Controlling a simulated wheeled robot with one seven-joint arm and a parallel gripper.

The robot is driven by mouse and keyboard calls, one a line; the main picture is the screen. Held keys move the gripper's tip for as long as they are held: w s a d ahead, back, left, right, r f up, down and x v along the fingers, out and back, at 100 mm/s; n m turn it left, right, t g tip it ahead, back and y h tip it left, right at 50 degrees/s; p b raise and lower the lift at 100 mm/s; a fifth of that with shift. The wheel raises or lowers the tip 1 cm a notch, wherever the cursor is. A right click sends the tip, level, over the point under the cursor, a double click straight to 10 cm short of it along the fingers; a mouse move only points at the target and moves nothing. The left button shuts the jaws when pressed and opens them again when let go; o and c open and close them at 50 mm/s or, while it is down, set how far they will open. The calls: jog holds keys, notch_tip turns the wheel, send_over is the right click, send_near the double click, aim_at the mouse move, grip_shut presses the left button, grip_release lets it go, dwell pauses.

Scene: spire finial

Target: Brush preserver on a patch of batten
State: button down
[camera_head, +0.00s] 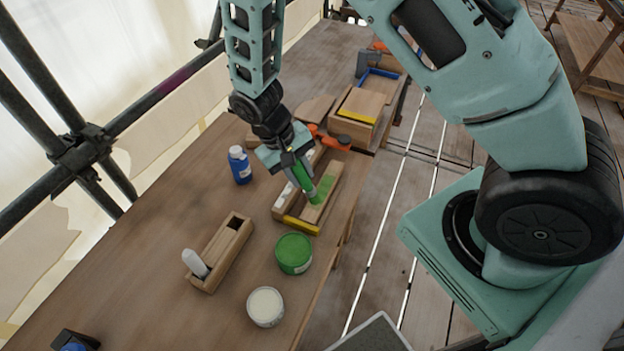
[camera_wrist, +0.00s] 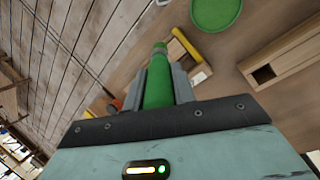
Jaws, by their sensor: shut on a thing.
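My gripper (camera_head: 297,166) is shut on a green-handled brush (camera_head: 304,184) and points down over a wooden tray with a yellow end strip (camera_head: 300,225). A wooden batten (camera_head: 316,211) lies in the tray, with a green patch (camera_head: 327,186) on its top. The brush's lower end is at or just above the batten beside the patch; I cannot tell whether it touches. In the wrist view the green handle (camera_wrist: 158,88) stands between the two grey fingers; the bristles are not clear. An open tin with a green top (camera_head: 294,250) stands in front of the tray.
A cream-topped tin (camera_head: 265,307) stands near the table's front edge. A slotted wooden box (camera_head: 228,246) holds a pale rounded object (camera_head: 195,262). A blue bottle (camera_head: 239,167) stands left of my gripper. Orange-handled tools and wooden boxes (camera_head: 361,105) lie behind.

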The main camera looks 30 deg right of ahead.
jog(key=w, duration=0.1)
jog(key=w+d, duration=0.1)
jog(key=w, duration=0.1)
jog(key=shift+d+f+g+y, duration=0.25)
jog(key=shift+f+g+y, duration=0.15)
dwell(0.5)
